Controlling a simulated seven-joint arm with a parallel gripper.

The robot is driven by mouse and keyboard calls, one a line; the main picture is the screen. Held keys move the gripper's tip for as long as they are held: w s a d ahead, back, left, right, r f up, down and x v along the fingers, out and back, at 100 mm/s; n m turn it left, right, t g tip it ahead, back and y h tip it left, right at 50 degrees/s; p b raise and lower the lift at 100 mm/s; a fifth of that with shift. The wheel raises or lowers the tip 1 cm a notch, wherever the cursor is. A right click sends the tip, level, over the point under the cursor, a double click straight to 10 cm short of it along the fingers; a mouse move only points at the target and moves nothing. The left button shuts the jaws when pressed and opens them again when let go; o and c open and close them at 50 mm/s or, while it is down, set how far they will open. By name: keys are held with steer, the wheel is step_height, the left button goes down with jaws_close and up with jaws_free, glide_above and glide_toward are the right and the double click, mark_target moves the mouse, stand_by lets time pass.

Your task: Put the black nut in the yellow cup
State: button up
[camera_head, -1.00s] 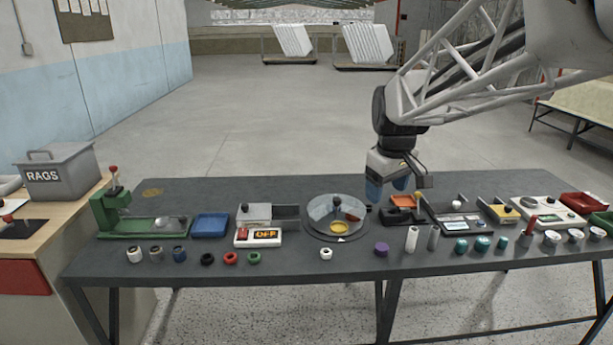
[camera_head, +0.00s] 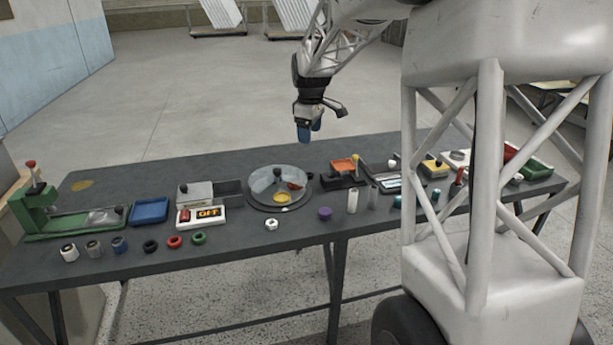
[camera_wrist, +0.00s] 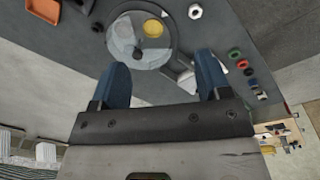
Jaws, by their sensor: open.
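The black nut (camera_head: 151,246) is a small ring lying on the table's front left, left of a red nut (camera_head: 174,241) and a green nut (camera_head: 199,238). It also shows in the wrist view (camera_wrist: 249,72) at the right. The yellow cup (camera_head: 282,197) is a shallow round recess in the round dial-like tray at the table's middle. In the wrist view the yellow cup (camera_wrist: 153,28) shows ahead of the fingers. My gripper (camera_head: 309,132) is open and empty, high near the table's back edge, away from the nut. Its blue fingers (camera_wrist: 161,78) are spread.
The round tray (camera_head: 254,203) has a clear cover with a black knob and also holds an orange-red cup (camera_head: 296,185). A white nut (camera_head: 271,224) lies in front.

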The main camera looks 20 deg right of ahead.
steer(key=w+d+f+n, duration=0.2)
steer(key=w+f, duration=0.3)
steer(key=w, duration=0.4)
steer(key=w+d+f+n, duration=0.2)
steer(key=w+f, duration=0.4)
steer(key=w, duration=0.2)
steer(key=n+g, duration=0.1)
steer(key=n, duration=0.3)
glide_above(309, 174)
steer(key=f, duration=1.3)
steer(key=shift+s+f, duration=0.2)
steer(key=shift+f, duration=0.05)
steer(key=shift+w+d+f, duration=0.1)
steer(key=shift+w+f, duration=0.2)
steer(key=shift+f, duration=0.15)
steer(key=shift+f, duration=0.15)
steer(key=shift+f, duration=1.2)
steer(key=shift+w+f, duration=0.1)
steer(key=shift+f, duration=2.5)
